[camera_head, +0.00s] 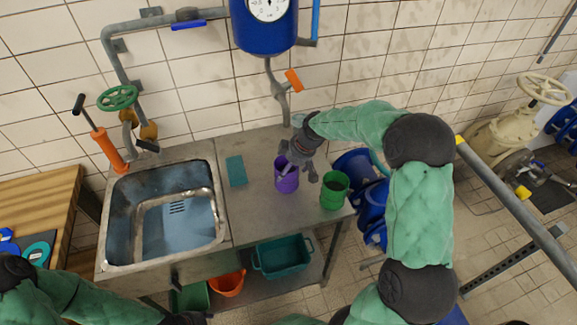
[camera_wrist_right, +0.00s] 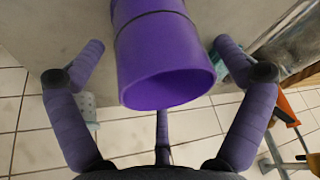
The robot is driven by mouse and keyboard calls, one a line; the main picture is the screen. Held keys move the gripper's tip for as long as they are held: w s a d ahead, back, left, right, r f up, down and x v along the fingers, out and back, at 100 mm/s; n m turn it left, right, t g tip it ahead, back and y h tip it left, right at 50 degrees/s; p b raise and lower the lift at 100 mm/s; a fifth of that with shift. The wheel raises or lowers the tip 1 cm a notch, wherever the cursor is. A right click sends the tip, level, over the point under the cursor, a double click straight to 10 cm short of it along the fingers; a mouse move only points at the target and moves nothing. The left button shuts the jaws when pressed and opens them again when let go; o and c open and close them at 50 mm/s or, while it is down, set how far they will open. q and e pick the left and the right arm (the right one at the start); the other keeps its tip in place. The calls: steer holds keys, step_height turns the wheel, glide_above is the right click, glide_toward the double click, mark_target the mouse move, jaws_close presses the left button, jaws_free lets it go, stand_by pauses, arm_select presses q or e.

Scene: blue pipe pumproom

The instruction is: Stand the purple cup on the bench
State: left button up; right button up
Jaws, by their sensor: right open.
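The purple cup (camera_head: 287,184) stands upright, mouth up, on the grey metal bench (camera_head: 255,210), right of the sink. My right gripper (camera_head: 300,172) is at the cup's rim, its fingers spread, and one finger covers part of the mouth. In the right wrist view the purple cup (camera_wrist_right: 165,50) lies between the spread fingers of my right gripper (camera_wrist_right: 163,68), with gaps at both sides; its base is out of frame. My left gripper (camera_head: 190,318) is only partly in view at the bottom edge, and its fingers are hidden.
A green cup (camera_head: 334,190) stands close to the right, near the bench's edge. A teal block (camera_head: 236,171) lies to the left. The sink (camera_head: 165,215) is further left. A teal crate (camera_head: 283,257) and an orange bucket (camera_head: 227,284) are below. The front of the bench is clear.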

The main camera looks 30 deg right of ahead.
steer(key=shift+r, duration=0.15)
steer(key=p+v, duration=0.2)
steer(key=v, duration=1)
steer(key=shift+p, duration=0.35)
steer(key=shift+d, duration=0.1)
